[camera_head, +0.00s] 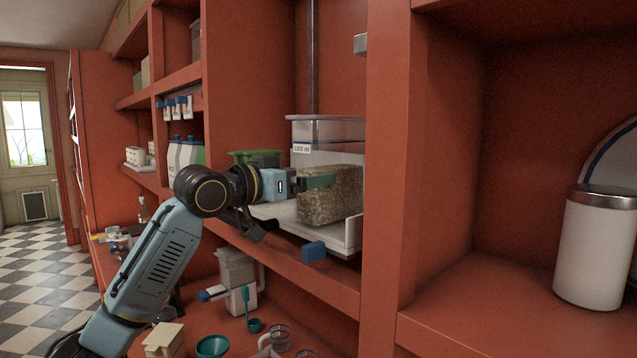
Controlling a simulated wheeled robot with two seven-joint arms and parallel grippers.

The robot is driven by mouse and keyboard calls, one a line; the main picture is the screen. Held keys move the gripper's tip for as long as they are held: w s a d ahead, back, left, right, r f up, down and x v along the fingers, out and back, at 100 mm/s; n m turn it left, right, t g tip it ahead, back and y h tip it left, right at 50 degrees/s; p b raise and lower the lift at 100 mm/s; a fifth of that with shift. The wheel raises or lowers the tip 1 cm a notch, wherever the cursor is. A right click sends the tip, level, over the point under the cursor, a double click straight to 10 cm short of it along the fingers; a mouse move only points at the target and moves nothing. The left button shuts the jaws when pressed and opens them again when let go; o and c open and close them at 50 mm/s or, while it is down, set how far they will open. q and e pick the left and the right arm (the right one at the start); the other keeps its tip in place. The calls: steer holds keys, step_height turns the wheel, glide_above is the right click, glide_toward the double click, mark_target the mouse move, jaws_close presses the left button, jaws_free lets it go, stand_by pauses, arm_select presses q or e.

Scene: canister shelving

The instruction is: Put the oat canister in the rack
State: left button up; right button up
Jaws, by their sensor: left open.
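The oat canister (335,198) appears as a clear block full of oats. It rests on a white rack (349,236) in the middle shelf bay. My left gripper (298,184) reaches in from the left and is at the canister's left side. It is open. A dark green strip shows at the canister's upper left, and I cannot tell whether it is part of the canister or of the gripper. The fingertips are small and partly hidden, so I cannot tell whether they touch the canister. My right gripper is not in view.
A clear labelled container (330,130) stands behind the canister. A red upright (387,150) closes the bay on the right. A white cylinder (594,250) stands on the right shelf. Cups and a green bowl (212,346) sit on the counter below.

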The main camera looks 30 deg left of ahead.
arm_select(q)
steer(key=b+v, duration=0.2)
steer(key=v, duration=0.5)
